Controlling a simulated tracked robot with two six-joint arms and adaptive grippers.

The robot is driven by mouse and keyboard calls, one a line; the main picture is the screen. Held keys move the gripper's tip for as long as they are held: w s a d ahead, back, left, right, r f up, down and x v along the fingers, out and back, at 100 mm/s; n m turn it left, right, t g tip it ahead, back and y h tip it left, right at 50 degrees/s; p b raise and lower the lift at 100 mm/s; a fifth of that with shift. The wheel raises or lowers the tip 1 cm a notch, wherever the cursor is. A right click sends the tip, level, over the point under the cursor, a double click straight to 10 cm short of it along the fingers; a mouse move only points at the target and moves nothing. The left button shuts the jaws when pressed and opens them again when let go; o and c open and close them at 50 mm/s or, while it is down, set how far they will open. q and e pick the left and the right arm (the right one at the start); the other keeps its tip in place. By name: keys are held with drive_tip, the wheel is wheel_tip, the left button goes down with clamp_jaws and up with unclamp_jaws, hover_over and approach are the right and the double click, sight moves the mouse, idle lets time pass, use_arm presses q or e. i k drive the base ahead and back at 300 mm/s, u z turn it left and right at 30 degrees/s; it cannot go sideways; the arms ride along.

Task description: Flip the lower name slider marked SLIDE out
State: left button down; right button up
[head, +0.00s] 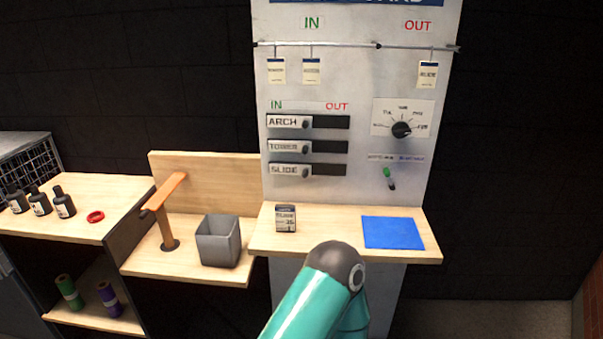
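The lower name slider marked SLIDE (284,170) is the lowest of three sliders on the grey board (350,190). Its white name plate and dark knob (306,172) sit at the left end of the track, on the side under the green IN label (276,105). The dark bare slot (329,170) shows to its right, under the red OUT label (337,106). The TOWER slider (284,147) and the ARCH slider (284,122) above it are also at the left. Neither of my grippers shows; only a teal arm joint of mine is at the bottom centre.
Below the board a wooden shelf (345,249) holds a small labelled box (286,218) and a blue mat (393,233). Right of the sliders are a dial (401,130) and a green-tipped switch (388,177). A grey bin (219,241) and an orange-handled post (164,215) stand left.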

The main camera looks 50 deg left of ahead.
sight(304, 171)
drive_tip(key=u, duration=0.4)
drive_tip(key=i, duration=0.8)
drive_tip(key=u, duration=0.7)
drive_tip(key=k, duration=0.9)
drive_tip(key=u, duration=0.15)
drive_tip(key=i, duration=1.1)
drive_tip(key=z, duration=0.05)
